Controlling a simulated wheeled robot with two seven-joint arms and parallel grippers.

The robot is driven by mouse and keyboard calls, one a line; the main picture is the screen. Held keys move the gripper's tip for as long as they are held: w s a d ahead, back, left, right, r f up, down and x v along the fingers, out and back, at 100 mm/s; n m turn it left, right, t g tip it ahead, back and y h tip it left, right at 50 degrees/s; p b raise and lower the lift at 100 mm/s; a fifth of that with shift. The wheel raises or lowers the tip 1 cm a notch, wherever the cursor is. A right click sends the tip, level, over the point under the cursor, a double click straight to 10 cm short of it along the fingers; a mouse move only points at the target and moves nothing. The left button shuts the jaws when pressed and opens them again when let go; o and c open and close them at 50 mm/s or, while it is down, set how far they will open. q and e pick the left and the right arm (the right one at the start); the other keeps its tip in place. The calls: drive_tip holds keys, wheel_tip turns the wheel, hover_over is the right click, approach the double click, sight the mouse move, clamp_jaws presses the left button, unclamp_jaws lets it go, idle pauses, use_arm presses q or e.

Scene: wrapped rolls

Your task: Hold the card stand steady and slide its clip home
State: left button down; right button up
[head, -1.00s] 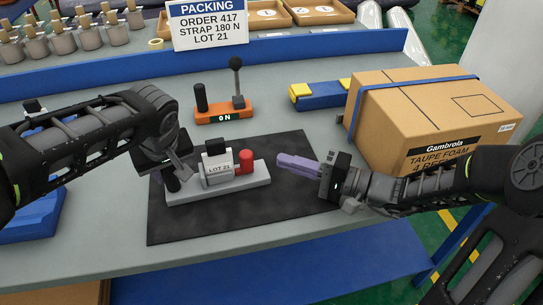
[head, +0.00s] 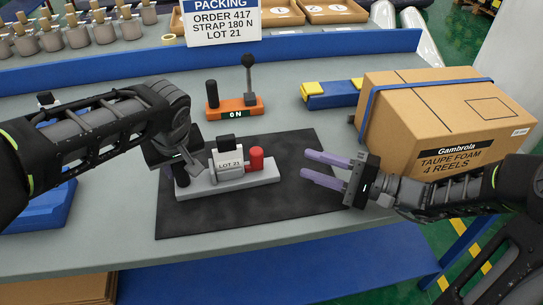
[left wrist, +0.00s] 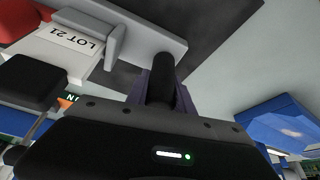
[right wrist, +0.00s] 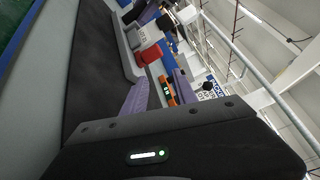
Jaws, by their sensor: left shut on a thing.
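The card stand (head: 222,189) is a light grey base on a black mat. It carries a white LOT 21 card (head: 230,164) with a black block (head: 226,142) above it, a red piece (head: 256,159) right of the card, and a black post (head: 182,176) at its left end. My left gripper (head: 187,166) is shut on the post, which shows between its fingers in the left wrist view (left wrist: 163,82). My right gripper (head: 308,163) is open and empty, right of the stand and apart from it. In the right wrist view the red piece (right wrist: 150,55) lies beyond its fingers.
The black mat (head: 290,208) is bare in front of the stand. An orange switch box (head: 236,107) reading ON, with a tall lever, stands behind. A strapped carton (head: 425,120) and a blue-yellow tool (head: 330,95) stand at the right. A blue bin (head: 45,210) is at the left.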

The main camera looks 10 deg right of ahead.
sight(254, 161)
drive_tip(key=shift+o, duration=1.4)
drive_tip(key=m, duration=0.4)
drive_tip(key=shift+s+g, duration=0.15)
drive_tip(key=shift+g, duration=0.15)
drive_tip(key=shift+s+m, duration=0.1)
drive_tip(key=shift+m, duration=1)
drive_tip(key=m, duration=0.3)
drive_tip(key=shift+s+m+g, duration=0.15)
drive_tip(key=shift+m+g, duration=0.15)
drive_tip(key=shift+m, duration=0.1)
drive_tip(key=m, duration=0.3)
drive_tip(key=shift+s+a+r+y, duration=0.1)
drive_tip(key=shift+s+y, duration=0.05)
drive_tip(key=shift+y, duration=0.15)
drive_tip(key=x, duration=1.2)
drive_tip(key=shift+c, duration=0.5)
clamp_jaws()
